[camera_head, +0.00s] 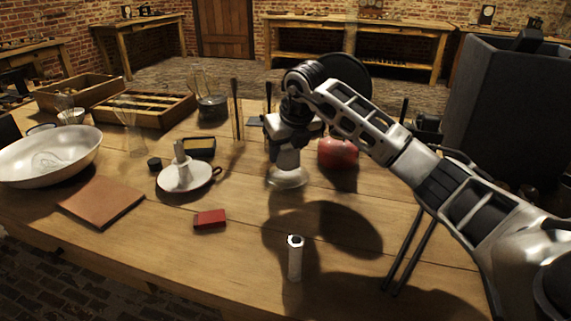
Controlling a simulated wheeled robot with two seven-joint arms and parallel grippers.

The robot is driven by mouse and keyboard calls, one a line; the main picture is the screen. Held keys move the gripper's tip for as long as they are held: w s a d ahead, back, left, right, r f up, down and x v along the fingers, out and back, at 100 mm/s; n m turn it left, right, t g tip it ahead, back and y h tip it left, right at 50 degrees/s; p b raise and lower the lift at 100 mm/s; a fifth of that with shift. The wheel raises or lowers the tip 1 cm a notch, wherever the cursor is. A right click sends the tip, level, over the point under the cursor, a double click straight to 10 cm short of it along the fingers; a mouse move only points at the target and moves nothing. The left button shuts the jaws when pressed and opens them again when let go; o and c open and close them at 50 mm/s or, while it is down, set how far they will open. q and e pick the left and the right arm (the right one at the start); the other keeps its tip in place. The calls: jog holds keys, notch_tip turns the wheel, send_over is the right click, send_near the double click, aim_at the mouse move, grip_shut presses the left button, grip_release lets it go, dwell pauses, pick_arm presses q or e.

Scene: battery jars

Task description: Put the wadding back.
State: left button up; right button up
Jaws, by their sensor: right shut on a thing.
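My right gripper (288,160) points down over the middle of the table, with its arm coming in from the right. It is shut on a pale rounded thing (288,178) at its fingertips. The jaws cover part of this thing, and I cannot tell for sure whether it is the wadding. It is low over the tabletop, and whether it touches the wood is unclear. A white upright cylinder (295,260) with a dark-centred top stands nearer the front edge. My left gripper is not in view.
A red block (210,219), a brown leather-like pad (102,203), a white candle dish (187,178) and a large pale bowl (75,167) lie to the left. A red rounded thing (338,152) stands behind the gripper. Dark rods (408,250) lie at right. Wooden trays (143,108) stand at the back left.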

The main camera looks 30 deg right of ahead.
aim_at(286, 163)
jog(key=shift+f, duration=1.65)
jog(key=shift+f, duration=0.2)
jog(key=o, duration=1)
jog(key=shift+o, duration=0.2)
jog(key=shift+s+r, duration=0.1)
jog(key=shift+r, duration=0.55)
jog(key=v, duration=1.1)
jog(key=shift+p, duration=0.45)
